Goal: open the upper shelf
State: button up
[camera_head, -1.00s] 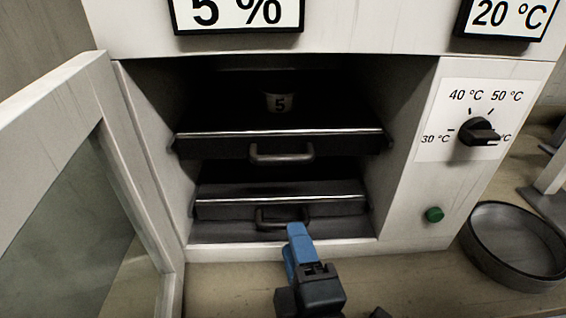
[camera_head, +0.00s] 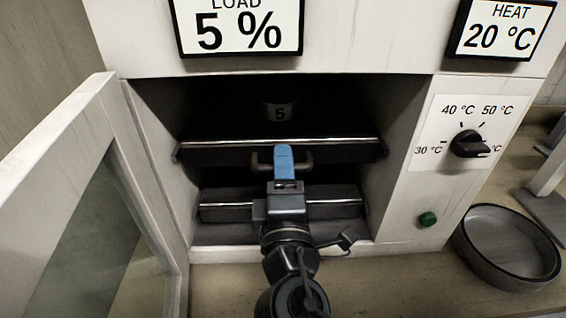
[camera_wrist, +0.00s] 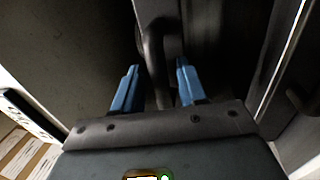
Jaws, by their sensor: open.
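The upper shelf (camera_head: 215,153) is a dark drawer with a bright metal front edge inside the open white cabinet. Its dark bar handle (camera_head: 305,160) sticks out at the middle of its front. My gripper (camera_head: 284,152), with blue fingers, is at this handle and hides part of it in the head view. In the wrist view the handle (camera_wrist: 154,60) runs between the two parted fingers of my gripper (camera_wrist: 157,78), with gaps on both sides. The shelf sits inside the cabinet.
A lower shelf (camera_head: 225,213) sits beneath, partly behind my arm. The glass-paned cabinet door (camera_head: 105,150) stands open at the left. A dial (camera_head: 468,144) and green button (camera_head: 427,219) are on the right panel. A round dark dish (camera_head: 510,275) is on the bench at right.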

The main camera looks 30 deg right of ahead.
jog(key=shift+w, duration=0.1)
jog(key=shift+c, duration=0.4)
grip_shut()
